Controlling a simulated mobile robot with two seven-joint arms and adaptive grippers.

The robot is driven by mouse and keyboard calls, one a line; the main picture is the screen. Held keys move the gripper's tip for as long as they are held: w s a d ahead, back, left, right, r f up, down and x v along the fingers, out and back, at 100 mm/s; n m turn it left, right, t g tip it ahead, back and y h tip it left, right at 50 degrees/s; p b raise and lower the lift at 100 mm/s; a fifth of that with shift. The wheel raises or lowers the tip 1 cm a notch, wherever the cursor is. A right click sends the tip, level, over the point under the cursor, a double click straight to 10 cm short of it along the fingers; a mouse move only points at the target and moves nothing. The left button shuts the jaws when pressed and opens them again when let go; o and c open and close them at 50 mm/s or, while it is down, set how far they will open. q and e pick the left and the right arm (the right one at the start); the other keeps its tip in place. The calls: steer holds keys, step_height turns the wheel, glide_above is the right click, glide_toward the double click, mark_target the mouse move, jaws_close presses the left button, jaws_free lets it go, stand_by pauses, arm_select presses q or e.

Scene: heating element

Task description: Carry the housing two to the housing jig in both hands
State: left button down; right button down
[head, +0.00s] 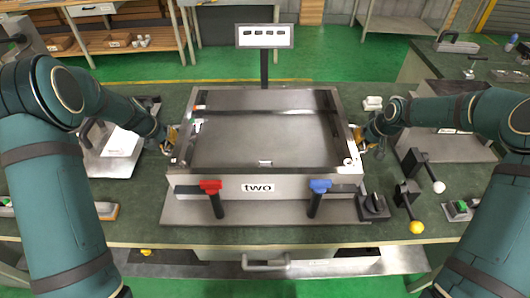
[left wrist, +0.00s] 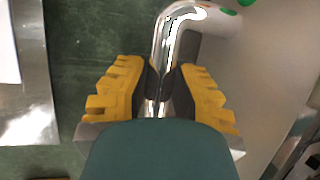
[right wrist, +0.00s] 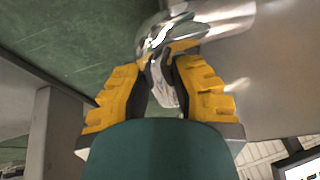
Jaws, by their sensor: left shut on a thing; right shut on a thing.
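Housing two (head: 260,137) is a wide, shallow, open-topped metal box in the middle of the bench, with a label "two" on its front. It is over a grey base plate with a red-handled clamp (head: 211,187) and a blue-handled clamp (head: 319,187) in front, which looks like the housing jig (head: 265,212). I cannot tell whether the housing rests on it. My left gripper (head: 171,138) is shut on the housing's left chrome handle (left wrist: 171,45). My right gripper (head: 361,139) is shut on its right chrome handle (right wrist: 163,40). The housing's underside is hidden.
A display on a post (head: 264,37) stands behind the housing. A black knob box (head: 373,206) and levers with white and yellow balls (head: 416,227) stand at the right. A metal plate with a white block (head: 117,150) is at the left. The bench's front edge is close.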

arm_select(q)
steer(key=shift+w+d+f, duration=0.1)
steer(key=shift+d+f, duration=0.05)
steer(key=shift+d, duration=0.15)
arm_select(e)
steer(key=shift+w+a+f, duration=0.1)
steer(key=shift+a, duration=0.25)
arm_select(q)
steer(key=c, duration=1.2)
jaws_free()
steer(key=shift+f, duration=0.2)
arm_select(e)
steer(key=c, duration=1.2)
jaws_free()
steer(key=shift+f, duration=0.25)
arm_select(q)
steer(key=shift+o, duration=1.3)
steer(key=shift+r, duration=0.15)
arm_select(e)
steer(key=shift+o, duration=1.3)
steer(key=shift+r, duration=0.15)
arm_select(q)
steer(key=shift+s+a, duration=0.15)
steer(key=shift+s, duration=0.05)
arm_select(e)
steer(key=shift+s+d, duration=0.2)
